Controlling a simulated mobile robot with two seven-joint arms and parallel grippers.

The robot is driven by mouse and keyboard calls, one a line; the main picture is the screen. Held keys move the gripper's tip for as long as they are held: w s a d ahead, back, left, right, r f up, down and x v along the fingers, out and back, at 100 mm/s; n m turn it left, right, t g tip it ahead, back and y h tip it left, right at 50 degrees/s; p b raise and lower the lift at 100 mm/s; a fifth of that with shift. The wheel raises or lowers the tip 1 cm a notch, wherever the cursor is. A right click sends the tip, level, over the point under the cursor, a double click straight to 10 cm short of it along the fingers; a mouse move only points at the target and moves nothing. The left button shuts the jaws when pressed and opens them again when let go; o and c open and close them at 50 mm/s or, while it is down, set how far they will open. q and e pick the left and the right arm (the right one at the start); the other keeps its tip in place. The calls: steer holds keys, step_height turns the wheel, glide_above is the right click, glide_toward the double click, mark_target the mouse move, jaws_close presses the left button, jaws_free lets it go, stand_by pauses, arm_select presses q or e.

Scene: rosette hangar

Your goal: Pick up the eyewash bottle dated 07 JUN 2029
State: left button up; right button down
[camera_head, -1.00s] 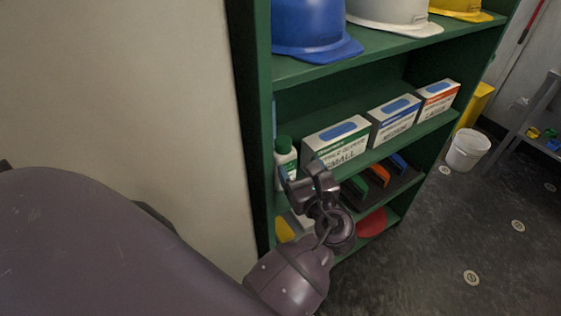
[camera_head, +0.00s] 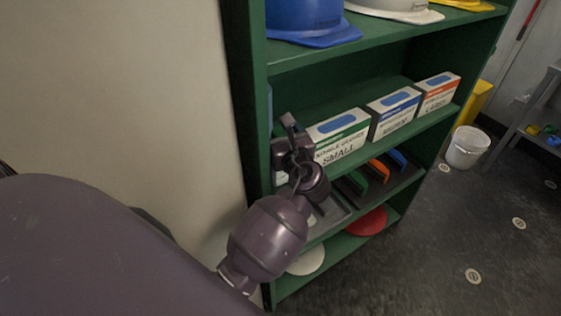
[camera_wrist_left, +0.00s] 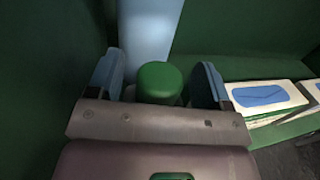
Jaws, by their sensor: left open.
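A bottle with a green cap (camera_wrist_left: 160,80) stands on the middle shelf at its left end, beside the glove boxes. In the head view my left gripper (camera_head: 288,135) hides nearly all of it. In the left wrist view the cap lies between the two blue finger pads, with a gap on each side. My left gripper is open, its fingers on either side of the bottle. No date label can be read, so I cannot tell which date this bottle bears. My right gripper is not in view.
The green shelf unit (camera_head: 300,56) has a side wall close left of my gripper. Glove boxes, the nearest marked SMALL (camera_head: 338,136), stand to the right. A pale blue upright thing (camera_wrist_left: 150,28) is behind the bottle. Hard hats (camera_head: 305,20) sit above; a white bucket (camera_head: 467,150) is on the floor.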

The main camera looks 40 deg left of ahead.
arm_select(q)
jaws_close()
stand_by(0.4)
steer(key=shift+r, duration=0.1)
